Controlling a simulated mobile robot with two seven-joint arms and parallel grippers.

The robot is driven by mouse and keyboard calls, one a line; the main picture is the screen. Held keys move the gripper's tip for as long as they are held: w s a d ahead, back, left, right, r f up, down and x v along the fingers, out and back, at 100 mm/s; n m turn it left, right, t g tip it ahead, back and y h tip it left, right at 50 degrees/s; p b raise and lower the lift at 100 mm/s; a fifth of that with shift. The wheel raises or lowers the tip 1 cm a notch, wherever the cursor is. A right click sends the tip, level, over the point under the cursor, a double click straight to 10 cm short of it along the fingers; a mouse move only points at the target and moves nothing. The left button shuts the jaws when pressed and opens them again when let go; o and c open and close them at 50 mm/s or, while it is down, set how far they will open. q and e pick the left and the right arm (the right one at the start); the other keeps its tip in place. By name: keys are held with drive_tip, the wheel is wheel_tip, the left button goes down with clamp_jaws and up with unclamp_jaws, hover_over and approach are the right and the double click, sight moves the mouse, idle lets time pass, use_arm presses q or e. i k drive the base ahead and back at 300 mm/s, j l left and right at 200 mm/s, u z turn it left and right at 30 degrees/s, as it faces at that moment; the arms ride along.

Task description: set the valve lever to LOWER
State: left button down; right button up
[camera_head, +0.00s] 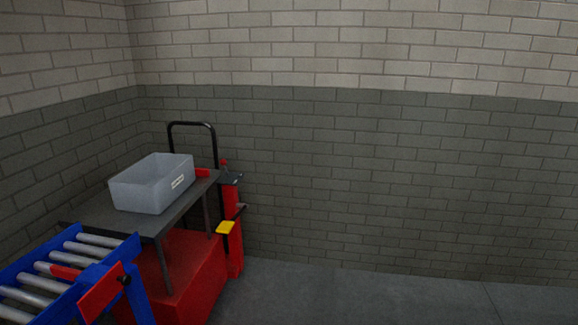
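A red post (234,240) stands at the right side of a red wheeled-looking chassis (196,270). A small dark fitting with a red tip (225,165) sits at the top of the post; it may be the valve lever, but it is too small to tell its setting. A yellow pad (226,227) sticks out lower on the post, and a small dark part (240,209) sits just above it. No LOWER marking is readable. Neither of my grippers is in view.
A grey tabletop (95,212) above the chassis carries a grey bin (138,195) with a label. A black hoop handle (192,124) rises behind. A blue roller conveyor (127,250) fills the lower left. The floor (370,298) to the right is clear up to the brick wall (400,180).

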sight(223, 161)
drive_tip(key=i, duration=1.4)
drive_tip(key=i+l+u, duration=0.15)
drive_tip(key=i+u, duration=0.2)
drive_tip(key=i, duration=0.25)
drive_tip(key=i+l+u, duration=0.3)
drive_tip(key=i, duration=0.25)
drive_tip(key=i+l+u, duration=0.35)
drive_tip(key=i+l, duration=0.15)
